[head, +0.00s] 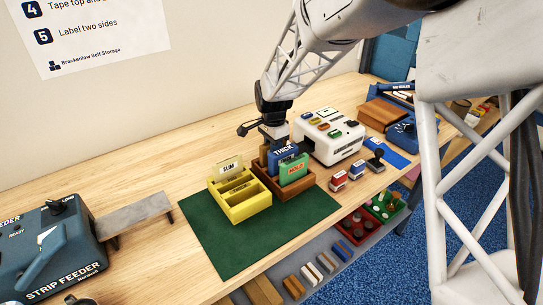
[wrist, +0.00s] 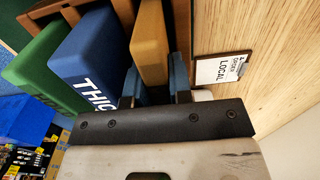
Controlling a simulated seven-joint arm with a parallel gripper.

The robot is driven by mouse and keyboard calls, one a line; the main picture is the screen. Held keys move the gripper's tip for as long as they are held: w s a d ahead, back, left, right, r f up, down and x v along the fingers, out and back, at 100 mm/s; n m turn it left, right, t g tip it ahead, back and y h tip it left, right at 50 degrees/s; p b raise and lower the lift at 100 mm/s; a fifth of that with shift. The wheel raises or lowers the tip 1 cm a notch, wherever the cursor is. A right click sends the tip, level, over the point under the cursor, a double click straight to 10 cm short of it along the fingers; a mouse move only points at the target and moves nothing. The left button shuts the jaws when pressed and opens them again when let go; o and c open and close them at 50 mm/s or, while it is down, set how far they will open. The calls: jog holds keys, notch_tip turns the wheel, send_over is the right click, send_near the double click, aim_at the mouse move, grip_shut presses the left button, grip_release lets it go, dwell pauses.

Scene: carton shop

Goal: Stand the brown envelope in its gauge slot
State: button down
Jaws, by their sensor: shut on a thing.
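The brown envelope (wrist: 152,42) stands upright in the wooden box (head: 310,190), next to the blue THICK piece (wrist: 92,50). My gripper (wrist: 155,84) is shut on its near end, one finger on each side. In the head view my gripper (head: 271,143) is over the back of the box and the envelope (head: 264,156) shows only as a sliver. The yellow gauge (head: 245,212) stands left of the box, with several slots and a SLIM sign (head: 229,167) at its back. Its slot interiors are hard to make out.
A green HOLD piece (head: 294,170) stands in the box in front of the blue one. A green mat (head: 210,245) lies under both containers.

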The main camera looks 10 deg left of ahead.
jog(key=shift+r, duration=0.15)
jog(key=shift+r, duration=2.25)
jog(key=w+d+r, duration=0.1)
jog(key=r, duration=0.1)
jog(key=w+d+r, duration=0.1)
jog(key=r, duration=0.1)
jog(key=w+d+r, duration=0.1)
jog(key=d+r, duration=0.1)
jog(key=shift+r, duration=0.2)
jog(key=s+a+f, duration=0.2)
jog(key=s+a, duration=0.4)
jog(key=s, duration=0.2)
jog(key=s+a+f, duration=0.1)
jog(key=s+a, duration=0.5)
jog(key=s, duration=0.3)
jog(key=shift+a+f, duration=0.35)
jog(key=shift+a, duration=0.05)
jog(key=shift+f, duration=0.1)
